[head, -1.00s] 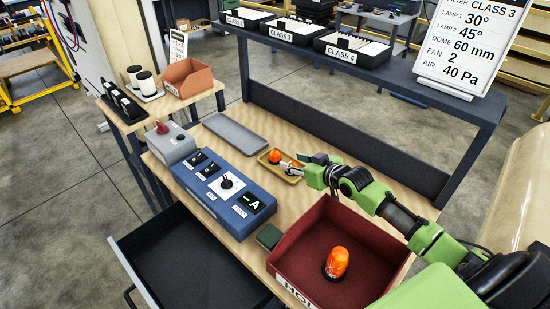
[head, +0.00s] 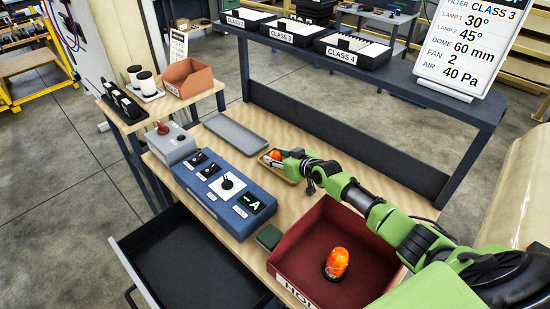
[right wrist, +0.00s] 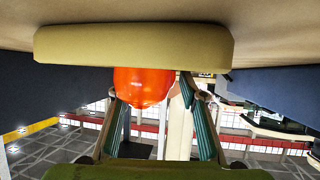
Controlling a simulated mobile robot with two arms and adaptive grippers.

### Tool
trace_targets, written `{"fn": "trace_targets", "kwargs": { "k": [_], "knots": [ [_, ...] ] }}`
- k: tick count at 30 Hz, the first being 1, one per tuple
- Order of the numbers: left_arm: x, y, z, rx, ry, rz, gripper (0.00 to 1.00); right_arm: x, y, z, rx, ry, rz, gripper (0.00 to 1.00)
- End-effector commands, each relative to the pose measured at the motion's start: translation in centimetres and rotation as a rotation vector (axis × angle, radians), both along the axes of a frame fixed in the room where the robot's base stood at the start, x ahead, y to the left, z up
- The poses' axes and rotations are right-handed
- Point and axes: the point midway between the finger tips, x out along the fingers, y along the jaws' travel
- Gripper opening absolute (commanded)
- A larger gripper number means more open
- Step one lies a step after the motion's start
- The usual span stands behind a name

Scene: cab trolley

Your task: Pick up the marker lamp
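An orange marker lamp (head: 276,155) sits on a small yellow tray (head: 283,171) on the wooden bench. My right gripper (head: 287,155) is low at the tray, right beside this lamp. In the right wrist view, which looks upside down, the lamp (right wrist: 143,86) shows between and just beyond the two fingertips, with the tray (right wrist: 130,46) above it. The fingers (right wrist: 155,95) stand apart, with a gap on the right side of the lamp. A second orange lamp (head: 337,263) with a dark base stands in the red bin. My left gripper is not in view.
The red bin (head: 300,235) stands at the bench's front right, below my right arm. A blue control box (head: 215,190), a grey tray (head: 236,133) and a small green block (head: 269,237) are to the left. A raised shelf (head: 300,50) runs behind. An open drawer (head: 190,265) juts out front.

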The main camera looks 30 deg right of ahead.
Motion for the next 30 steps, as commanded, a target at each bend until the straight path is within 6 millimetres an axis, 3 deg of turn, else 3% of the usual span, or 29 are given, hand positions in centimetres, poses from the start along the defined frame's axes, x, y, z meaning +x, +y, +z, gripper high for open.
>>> {"fn": "trace_targets", "kwargs": {
  "k": [7,8,11,12,23,30],
  "knots": [
    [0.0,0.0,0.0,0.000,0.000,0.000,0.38,0.1,0.0,0.0,0.000,-0.001,0.000,0.39],
    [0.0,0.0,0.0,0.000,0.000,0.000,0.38,0.1,0.0,0.0,0.000,-0.001,0.000,0.36],
    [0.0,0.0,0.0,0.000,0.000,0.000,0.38,0.1,0.0,0.0,0.000,0.000,0.000,0.10],
    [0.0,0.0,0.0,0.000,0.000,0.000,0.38,0.1,0.0,0.0,0.000,0.000,0.000,0.08],
    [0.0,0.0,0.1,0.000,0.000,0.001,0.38,0.1,0.0,0.3,0.000,0.000,0.000,0.08],
    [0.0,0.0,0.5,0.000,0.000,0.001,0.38,0.1,0.0,2.9,0.001,-0.003,0.001,0.08]
  ]
}}
